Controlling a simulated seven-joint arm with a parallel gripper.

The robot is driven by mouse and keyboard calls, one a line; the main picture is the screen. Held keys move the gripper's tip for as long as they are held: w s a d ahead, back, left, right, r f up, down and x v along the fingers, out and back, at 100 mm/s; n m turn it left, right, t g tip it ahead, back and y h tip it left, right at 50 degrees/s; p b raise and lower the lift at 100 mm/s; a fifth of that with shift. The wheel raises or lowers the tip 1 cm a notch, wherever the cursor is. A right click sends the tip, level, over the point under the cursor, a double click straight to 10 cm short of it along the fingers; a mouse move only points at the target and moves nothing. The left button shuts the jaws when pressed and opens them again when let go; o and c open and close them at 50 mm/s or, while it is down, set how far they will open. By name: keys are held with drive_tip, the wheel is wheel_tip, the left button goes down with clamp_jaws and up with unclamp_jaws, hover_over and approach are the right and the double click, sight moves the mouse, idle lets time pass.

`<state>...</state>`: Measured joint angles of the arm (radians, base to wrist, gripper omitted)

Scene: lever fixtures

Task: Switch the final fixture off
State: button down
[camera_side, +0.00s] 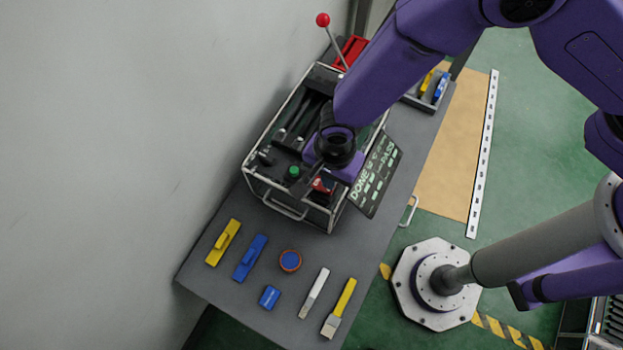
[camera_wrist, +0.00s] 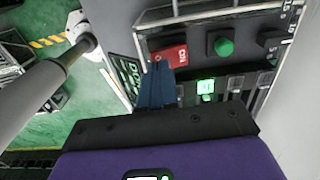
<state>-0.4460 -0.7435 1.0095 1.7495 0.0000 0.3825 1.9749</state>
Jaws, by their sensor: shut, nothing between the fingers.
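A metal-framed fixture box (camera_side: 290,212) stands on the grey bench, with black levers, a green button (camera_side: 293,171) and a red part (camera_side: 320,184). The wrist view shows the box's front with the red part (camera_wrist: 169,56), the green button (camera_wrist: 223,47), a lit green indicator (camera_wrist: 205,87) and several grey switch pieces (camera_wrist: 236,82). My gripper (camera_wrist: 158,68) is shut and empty, its blue-grey fingertips close beside the red part; I cannot tell if they touch. In the side view my wrist hides part of the box. Which fixture is final cannot be told.
A red-ball lever (camera_side: 323,20) stands at the back. A dark board reading DONE and PASS (camera_side: 375,175) leans by the box's right side.

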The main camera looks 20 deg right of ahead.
drive_tip(key=shift+f, duration=0.9)
idle(0.5)
drive_tip(key=shift+r, duration=3.55)
drive_tip(key=shift+d+r, duration=0.1)
drive_tip(key=s+d+r+n, duration=0.2)
drive_tip(key=d+r+n, duration=0.65)
drive_tip(key=d, duration=0.45)
drive_tip(key=s+d+r+n, duration=0.2)
drive_tip(key=d+r+n, duration=0.6)
drive_tip(key=d, duration=0.4)
drive_tip(key=s+d+r+n, duration=0.3)
drive_tip(key=s+d+n, duration=0.2)
drive_tip(key=d, duration=0.6)
drive_tip(key=shift+s+r, duration=0.35)
drive_tip(key=shift+s, duration=0.15)
